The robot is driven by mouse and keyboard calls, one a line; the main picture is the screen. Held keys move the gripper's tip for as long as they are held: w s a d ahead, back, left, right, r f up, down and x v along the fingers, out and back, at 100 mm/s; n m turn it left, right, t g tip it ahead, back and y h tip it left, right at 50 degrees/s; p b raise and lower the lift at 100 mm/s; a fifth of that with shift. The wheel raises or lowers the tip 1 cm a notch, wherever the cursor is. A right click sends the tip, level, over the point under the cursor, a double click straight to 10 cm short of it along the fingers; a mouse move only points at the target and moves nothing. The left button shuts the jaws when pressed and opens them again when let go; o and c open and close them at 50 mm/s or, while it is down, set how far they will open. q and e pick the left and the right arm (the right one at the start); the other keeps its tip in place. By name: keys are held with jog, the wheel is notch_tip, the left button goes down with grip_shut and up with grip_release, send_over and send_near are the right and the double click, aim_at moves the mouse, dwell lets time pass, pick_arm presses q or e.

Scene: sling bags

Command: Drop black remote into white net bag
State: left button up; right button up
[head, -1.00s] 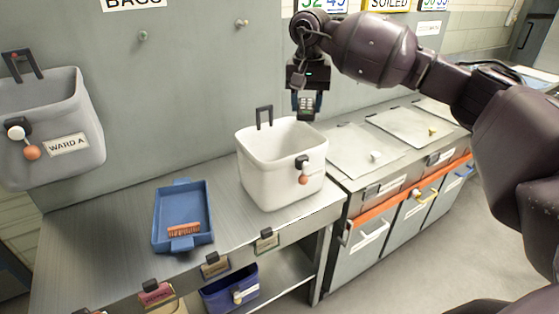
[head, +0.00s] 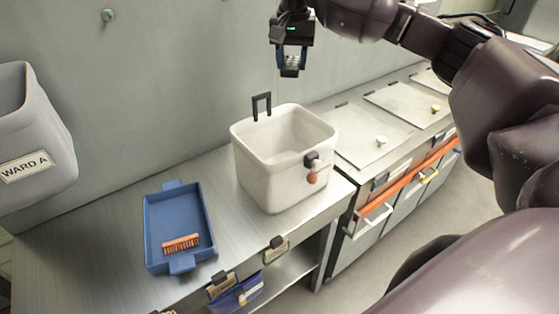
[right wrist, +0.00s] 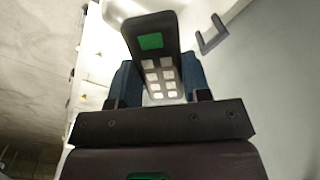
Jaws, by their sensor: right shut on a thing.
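My right gripper (head: 290,68) is shut on the black remote (head: 291,62), above and a little behind the white net bag. In the right wrist view the remote (right wrist: 152,45) shows a green screen and pale buttons, held between the two blue fingers (right wrist: 160,80). The white bag (head: 270,165) stands upright and open on the metal counter, with a black handle at its back rim and an orange-red ball tag on its front. Its visible inside looks empty. My left gripper is not in view.
A blue tray (head: 155,232) with an orange brush (head: 181,243) lies on the counter left of the bag. A grey WARD A bag (head: 40,140) hangs at the left. Lidded bins (head: 365,140) stand to the right.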

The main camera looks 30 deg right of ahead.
jog(key=shift+f, duration=0.55)
notch_tip(320, 180, down, 4)
jog(key=b, duration=0.2)
jog(key=shift+w+f+b, duration=0.1)
jog(key=shift+f+b, duration=0.1)
jog(key=shift+b, duration=0.2)
jog(key=o, duration=0.8)
jog(key=shift+o, duration=1.1)
notch_tip(320, 180, up, 11)
jog(key=shift+f+b, duration=0.1)
jog(key=shift+b, duration=0.25)
